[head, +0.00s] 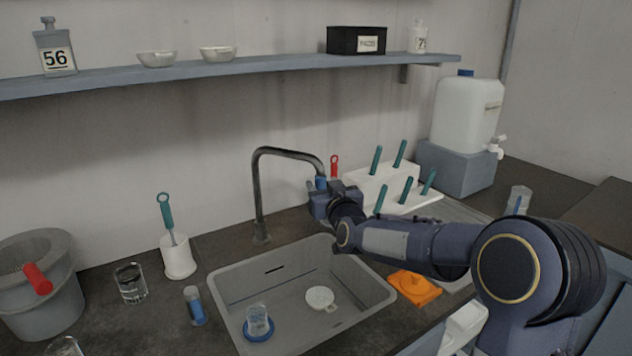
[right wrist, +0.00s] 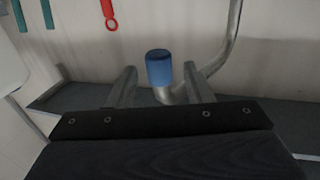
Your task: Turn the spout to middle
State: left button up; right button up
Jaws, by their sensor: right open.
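The spout (head: 288,153) is a dark grey bent pipe rising behind the sink (head: 222,312). It arches to the right, and its end is at my right gripper (head: 325,192). In the right wrist view a blue tip (right wrist: 159,68) on the spout stands between the two open fingers of my right gripper (right wrist: 158,88). The pipe (right wrist: 226,50) runs up behind the right finger. I cannot tell whether a finger touches it. My left gripper is not in view.
In the sink are a clear cup on a blue base (head: 257,324) and a white disc (head: 320,298). A white rack with teal handles (head: 372,186) stands right of my gripper. An orange piece (head: 414,287) lies right of the sink. A shelf (head: 270,65) runs above.

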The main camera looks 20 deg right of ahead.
jog(key=shift+w+d, duration=0.2)
jog(key=shift+w, duration=1.3)
grip_shut()
